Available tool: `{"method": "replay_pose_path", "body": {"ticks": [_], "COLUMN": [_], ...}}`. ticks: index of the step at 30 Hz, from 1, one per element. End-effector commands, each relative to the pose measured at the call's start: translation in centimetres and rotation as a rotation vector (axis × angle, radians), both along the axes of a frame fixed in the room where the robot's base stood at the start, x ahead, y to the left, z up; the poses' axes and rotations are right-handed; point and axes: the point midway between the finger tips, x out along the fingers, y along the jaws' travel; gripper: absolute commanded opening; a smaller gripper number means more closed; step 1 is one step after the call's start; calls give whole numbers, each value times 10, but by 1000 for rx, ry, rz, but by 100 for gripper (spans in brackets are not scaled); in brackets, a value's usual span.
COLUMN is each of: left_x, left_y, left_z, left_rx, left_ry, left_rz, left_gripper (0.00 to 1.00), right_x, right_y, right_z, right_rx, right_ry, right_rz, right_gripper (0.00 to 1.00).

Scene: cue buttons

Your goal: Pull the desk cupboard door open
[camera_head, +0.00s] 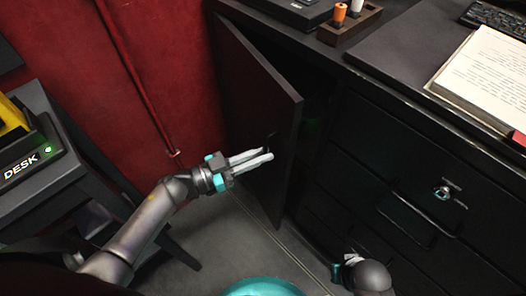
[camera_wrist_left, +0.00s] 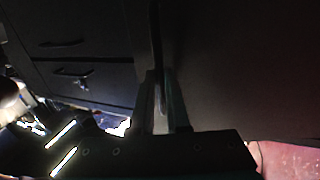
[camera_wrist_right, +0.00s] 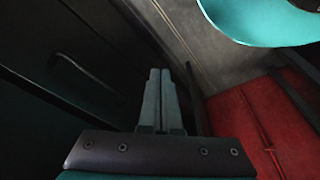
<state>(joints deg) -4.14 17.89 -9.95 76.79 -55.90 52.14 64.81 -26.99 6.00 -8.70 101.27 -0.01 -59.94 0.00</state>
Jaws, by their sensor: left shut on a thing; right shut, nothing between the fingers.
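The dark cupboard door (camera_head: 252,100) stands partly open at the left end of the black desk, swung out toward the red wall. The dark cupboard interior (camera_head: 315,105) shows in the gap. My left gripper (camera_head: 266,156) reaches the door's face near its free edge and is shut on the small dark door handle (camera_head: 271,139), which the fingers partly hide. In the left wrist view the left gripper's fingers (camera_wrist_left: 163,105) close around a thin dark piece. My right gripper's fingers (camera_wrist_right: 160,95) are together and empty in the right wrist view, low beside the drawer fronts.
Drawers with bar handles (camera_head: 405,218) fill the desk front to the right; a key (camera_head: 442,192) sits in a lock there. A pen holder (camera_head: 349,22) and an open book (camera_head: 490,70) lie on top. A side table with a DESK box (camera_head: 30,150) stands left.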

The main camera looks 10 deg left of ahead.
Motion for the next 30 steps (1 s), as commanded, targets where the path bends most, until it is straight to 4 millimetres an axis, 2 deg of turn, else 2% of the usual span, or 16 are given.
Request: {"method": "replay_pose_path", "body": {"ticks": [2,3,11,22,30], "left_x": [2,2,2,2,1], "left_y": [3,3,2,1,1], "left_z": [-2,-2,-1,2,13], "left_rx": [7,7,4,1,2], "left_ry": [4,4,1,0,0], "left_rz": [11,11,8,5,4], "left_gripper": [0,15,43,43,43], "right_x": [0,0,0,-1,-9], "right_y": [0,0,0,-1,-7], "right_z": [0,0,0,-2,-22], "right_rx": [0,0,0,0,-9], "right_ry": [-1,-1,0,1,14], "right_rz": [0,0,0,0,2], "right_gripper": [0,0,0,0,0]}}
